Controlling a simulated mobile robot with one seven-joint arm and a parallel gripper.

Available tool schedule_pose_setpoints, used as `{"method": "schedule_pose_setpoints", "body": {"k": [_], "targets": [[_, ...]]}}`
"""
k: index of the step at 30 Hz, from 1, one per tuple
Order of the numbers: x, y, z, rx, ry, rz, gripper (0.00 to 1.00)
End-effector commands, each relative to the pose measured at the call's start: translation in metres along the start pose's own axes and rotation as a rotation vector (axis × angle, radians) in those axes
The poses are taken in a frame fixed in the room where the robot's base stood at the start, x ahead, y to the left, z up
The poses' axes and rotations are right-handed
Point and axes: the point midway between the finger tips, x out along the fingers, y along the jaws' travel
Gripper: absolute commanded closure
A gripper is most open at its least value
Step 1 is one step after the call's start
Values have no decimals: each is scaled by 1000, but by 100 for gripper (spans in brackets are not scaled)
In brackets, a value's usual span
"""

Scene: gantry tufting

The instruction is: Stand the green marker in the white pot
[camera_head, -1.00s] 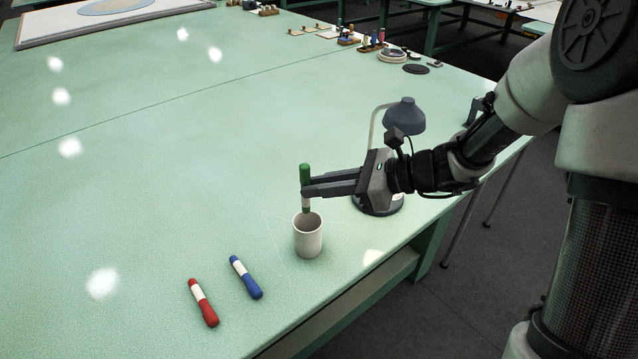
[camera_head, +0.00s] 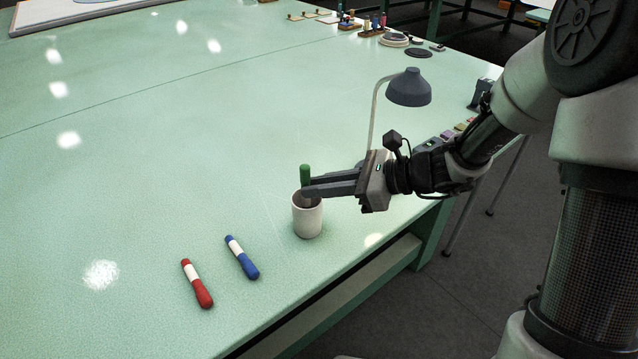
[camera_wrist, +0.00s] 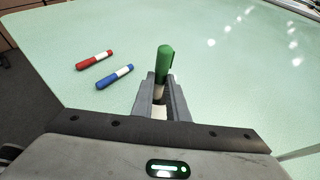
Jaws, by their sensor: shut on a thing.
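The green marker (camera_head: 305,174) is upright, its green end up, and its lower part is hidden behind the pot's rim. It also shows between the fingers in the wrist view (camera_wrist: 164,62). My gripper (camera_head: 308,189) is shut on the marker, with its fingers at about the height of the pot's rim. The white pot (camera_head: 308,220) stands upright on the green table, directly below the fingers. Whether the marker's lower end touches the pot's floor is hidden. In the wrist view only a little of something pale shows between and below the fingers.
A red marker (camera_head: 197,284) and a blue marker (camera_head: 242,258) lie on the table (camera_head: 130,190) left of the pot. A grey desk lamp (camera_head: 408,88) stands behind my gripper. Several small items are at the far right edge. The table left of the pot is mostly clear.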

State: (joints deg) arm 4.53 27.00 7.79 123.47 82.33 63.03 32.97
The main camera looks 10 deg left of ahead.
Motion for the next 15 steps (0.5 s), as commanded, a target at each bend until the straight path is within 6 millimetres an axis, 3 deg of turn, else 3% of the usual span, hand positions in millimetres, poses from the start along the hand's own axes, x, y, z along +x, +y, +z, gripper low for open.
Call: {"method": "schedule_pose_setpoints", "body": {"k": [7, 8, 11, 15], "targets": [[0, 0, 0, 0, 0, 0, 100], [0, 0, 0, 0, 0, 0, 81], [0, 0, 0, 0, 0, 0, 64], [0, 0, 0, 0, 0, 0, 64]]}}
